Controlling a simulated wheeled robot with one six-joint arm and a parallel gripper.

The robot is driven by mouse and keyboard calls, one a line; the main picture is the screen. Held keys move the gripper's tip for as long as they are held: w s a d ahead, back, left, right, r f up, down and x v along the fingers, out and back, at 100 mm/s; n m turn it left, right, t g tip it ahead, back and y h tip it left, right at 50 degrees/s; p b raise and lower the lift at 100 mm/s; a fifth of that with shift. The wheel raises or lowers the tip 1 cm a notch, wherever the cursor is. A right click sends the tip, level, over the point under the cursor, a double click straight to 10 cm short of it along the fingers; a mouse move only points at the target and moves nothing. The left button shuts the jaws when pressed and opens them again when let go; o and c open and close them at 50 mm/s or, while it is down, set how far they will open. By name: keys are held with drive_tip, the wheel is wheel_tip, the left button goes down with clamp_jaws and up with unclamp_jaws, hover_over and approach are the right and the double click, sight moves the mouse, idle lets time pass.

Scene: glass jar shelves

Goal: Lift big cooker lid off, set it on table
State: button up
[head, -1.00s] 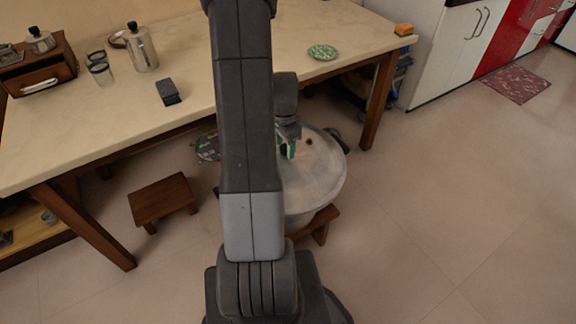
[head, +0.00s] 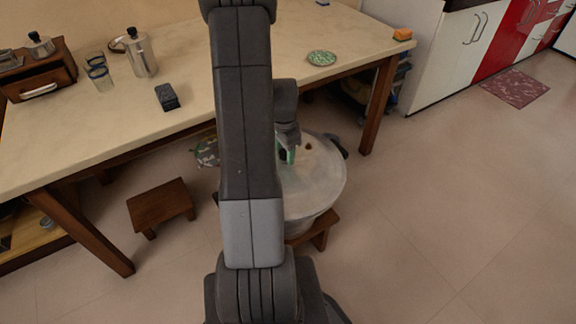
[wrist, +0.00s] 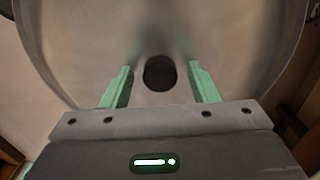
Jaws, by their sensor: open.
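The big cooker (head: 306,215) is a wide, pale metal pot on a low wooden stool, below the table's front edge. Its round grey lid (head: 322,182) lies on top, with a small dark knob (head: 308,147) at its middle. In the wrist view the lid (wrist: 225,35) fills most of the picture, and the knob (wrist: 159,73) shows between the green fingers. My gripper (wrist: 160,85) is open, with one finger on each side of the knob and a gap on both sides. In the head view my arm hides part of the lid and cooker.
A small wooden stool (head: 161,204) stands left of the cooker. Bare table shows around the plate.

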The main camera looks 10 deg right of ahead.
drive_tip(key=shift+c, duration=0.2)
clamp_jaws()
drive_tip(key=shift+r+p, duration=0.35)
drive_tip(key=shift+r, duration=0.15)
idle(0.3)
drive_tip(key=shift+r+p, duration=1.5)
drive_tip(key=shift+r, duration=0.7)
